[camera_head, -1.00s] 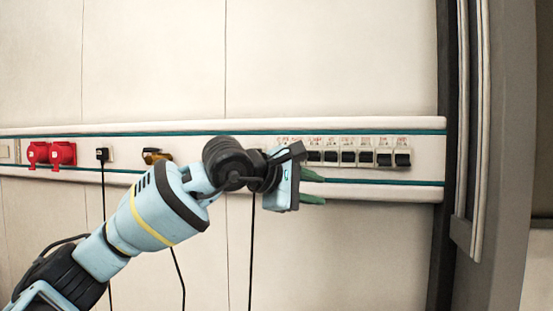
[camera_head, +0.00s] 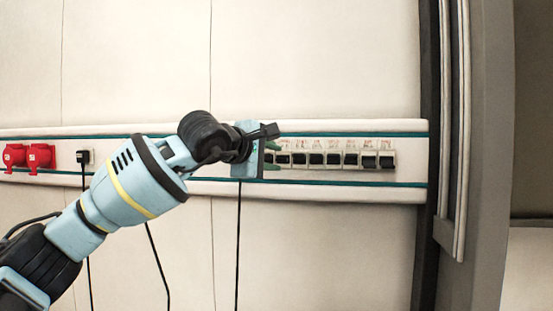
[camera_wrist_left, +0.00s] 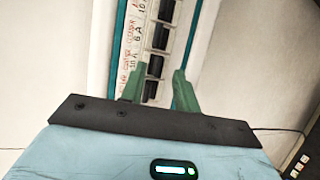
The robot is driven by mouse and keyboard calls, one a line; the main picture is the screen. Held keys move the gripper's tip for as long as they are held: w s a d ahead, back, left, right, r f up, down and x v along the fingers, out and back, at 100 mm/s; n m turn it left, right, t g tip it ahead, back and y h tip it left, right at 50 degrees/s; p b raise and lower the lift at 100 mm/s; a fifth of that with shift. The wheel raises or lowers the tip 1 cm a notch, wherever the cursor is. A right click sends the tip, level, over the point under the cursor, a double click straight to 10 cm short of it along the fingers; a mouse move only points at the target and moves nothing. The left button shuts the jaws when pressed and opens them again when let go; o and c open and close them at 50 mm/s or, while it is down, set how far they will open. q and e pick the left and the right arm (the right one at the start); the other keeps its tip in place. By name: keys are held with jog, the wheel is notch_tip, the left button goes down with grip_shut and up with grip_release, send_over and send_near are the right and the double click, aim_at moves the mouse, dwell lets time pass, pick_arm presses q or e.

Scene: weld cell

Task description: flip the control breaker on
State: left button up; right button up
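A row of several breakers (camera_head: 333,159) with black rockers is set in the white wall rail, with small labels above them. The labels are too small in the head view to tell which one is the control breaker. My left gripper (camera_head: 276,158) is at the left end of the row and hides part of it. In the left wrist view its two green fingers (camera_wrist_left: 158,72) stand apart, on either side of the breaker strip. A black rocker (camera_wrist_left: 154,66) shows between the fingertips, with nothing gripped. Contact cannot be told. My right gripper is out of view.
Two red sockets (camera_head: 41,157) and a black plug (camera_head: 83,157) with a hanging cable sit on the rail (camera_head: 410,190) at the left. A dark vertical post (camera_head: 428,100) stands right of the rail. The wall above is bare.

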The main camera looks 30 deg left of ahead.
pick_arm(q)
jog(key=shift+x, duration=1)
